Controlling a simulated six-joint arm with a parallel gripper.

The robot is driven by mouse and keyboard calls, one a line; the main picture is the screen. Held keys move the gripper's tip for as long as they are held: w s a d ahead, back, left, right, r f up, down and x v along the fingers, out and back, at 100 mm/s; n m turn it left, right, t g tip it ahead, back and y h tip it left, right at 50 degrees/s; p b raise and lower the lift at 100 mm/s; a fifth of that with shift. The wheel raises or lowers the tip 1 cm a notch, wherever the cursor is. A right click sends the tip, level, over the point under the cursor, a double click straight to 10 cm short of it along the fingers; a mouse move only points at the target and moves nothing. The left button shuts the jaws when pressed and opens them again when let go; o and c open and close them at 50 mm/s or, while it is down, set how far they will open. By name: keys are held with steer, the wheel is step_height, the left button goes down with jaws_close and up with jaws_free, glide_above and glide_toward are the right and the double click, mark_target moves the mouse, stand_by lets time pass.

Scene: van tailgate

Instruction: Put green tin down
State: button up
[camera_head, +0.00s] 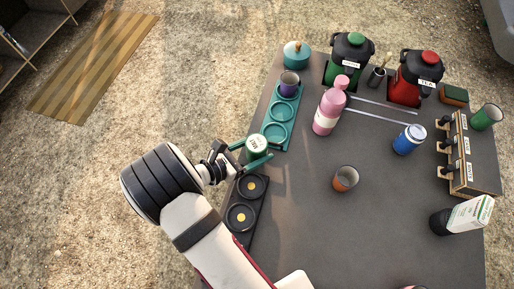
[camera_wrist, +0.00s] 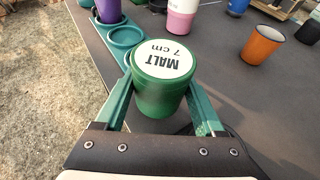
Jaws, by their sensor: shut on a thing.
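The green tin (camera_head: 257,146) has a white lid, which reads "MALT 7 cm" in the wrist view (camera_wrist: 161,75). My gripper (camera_head: 252,152) is shut on the tin, with one green finger on each side of it. The tin is upright at the near end of the teal tray (camera_head: 293,97). The tray's far ring holds a purple cup (camera_head: 289,83); two rings (camera_head: 279,111) nearer to me are empty.
A black tray (camera_head: 247,199) with two round places lies just nearer to me. A pink bottle (camera_head: 329,108), an orange cup (camera_head: 345,179) and a blue can (camera_head: 409,140) stand to the right. Green and red dispensers (camera_head: 414,80) stand at the back. The tailgate's middle is mostly clear.

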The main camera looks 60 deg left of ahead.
steer(key=shift+f, duration=0.95)
steer(key=shift+f, duration=0.1)
